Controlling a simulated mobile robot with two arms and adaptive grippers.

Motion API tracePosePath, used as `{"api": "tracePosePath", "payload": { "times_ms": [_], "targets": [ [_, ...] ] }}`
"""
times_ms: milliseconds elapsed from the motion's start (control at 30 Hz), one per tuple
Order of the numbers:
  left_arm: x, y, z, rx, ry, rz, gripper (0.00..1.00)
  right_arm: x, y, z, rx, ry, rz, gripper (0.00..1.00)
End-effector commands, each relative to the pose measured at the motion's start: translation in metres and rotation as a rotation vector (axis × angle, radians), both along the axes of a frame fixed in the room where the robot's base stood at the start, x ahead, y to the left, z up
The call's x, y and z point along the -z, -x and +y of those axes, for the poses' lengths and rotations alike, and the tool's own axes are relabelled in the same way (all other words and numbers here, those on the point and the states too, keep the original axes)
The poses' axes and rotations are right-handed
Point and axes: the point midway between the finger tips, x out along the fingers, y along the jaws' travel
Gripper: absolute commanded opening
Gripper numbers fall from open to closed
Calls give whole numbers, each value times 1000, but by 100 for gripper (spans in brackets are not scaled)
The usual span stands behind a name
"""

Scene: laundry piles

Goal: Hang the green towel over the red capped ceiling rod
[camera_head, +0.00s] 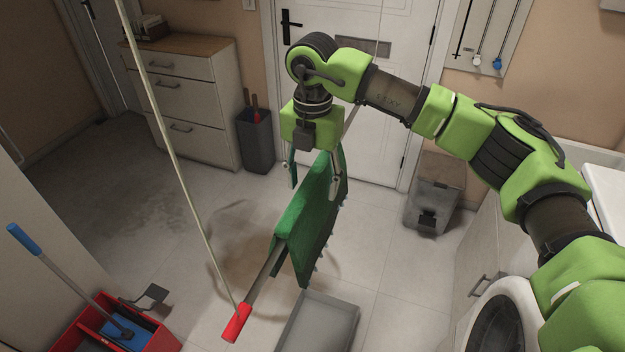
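The green towel (309,212) is draped over the suspended rod (264,278), with a long side hanging on the right and a smaller part showing on the left. The rod's near end has a red cap (237,322) and sticks out bare from under the towel. Its far end is hidden by the towel and my arm. My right gripper (312,176) is at the far end of the towel, pointing down. Its fingers are apart, one on each side; the right finger overlaps the towel. Whether it touches the cloth is unclear. My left gripper is out of view.
A pale cord (175,160) runs from the top left down to the rod's red end. A grey tray (318,325) is on the floor below. A red mop bucket (72,338) is at lower left, a washing machine (500,318) at lower right. Drawers (190,105) stand behind.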

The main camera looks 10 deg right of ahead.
Motion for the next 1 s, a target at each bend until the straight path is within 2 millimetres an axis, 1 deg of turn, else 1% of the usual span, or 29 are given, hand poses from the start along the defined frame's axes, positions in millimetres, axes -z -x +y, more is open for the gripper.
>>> {"api": "tracePosePath", "payload": {
  "times_ms": [133,267,367,600,700,833,1000],
  "targets": [
    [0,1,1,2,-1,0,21,0,0,0,0,1,2,52],
    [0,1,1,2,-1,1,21,-11,0,0,0,-1,-1,52],
    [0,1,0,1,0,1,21,-29,-1,0,0,0,-4,52],
    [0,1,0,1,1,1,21,-82,-1,0,1,-1,-4,52],
    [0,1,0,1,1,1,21,-99,0,0,0,-1,-3,52],
    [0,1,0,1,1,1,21,-113,0,0,0,1,-1,52],
    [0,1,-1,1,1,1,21,-120,0,0,0,0,0,52]
  ]
}}
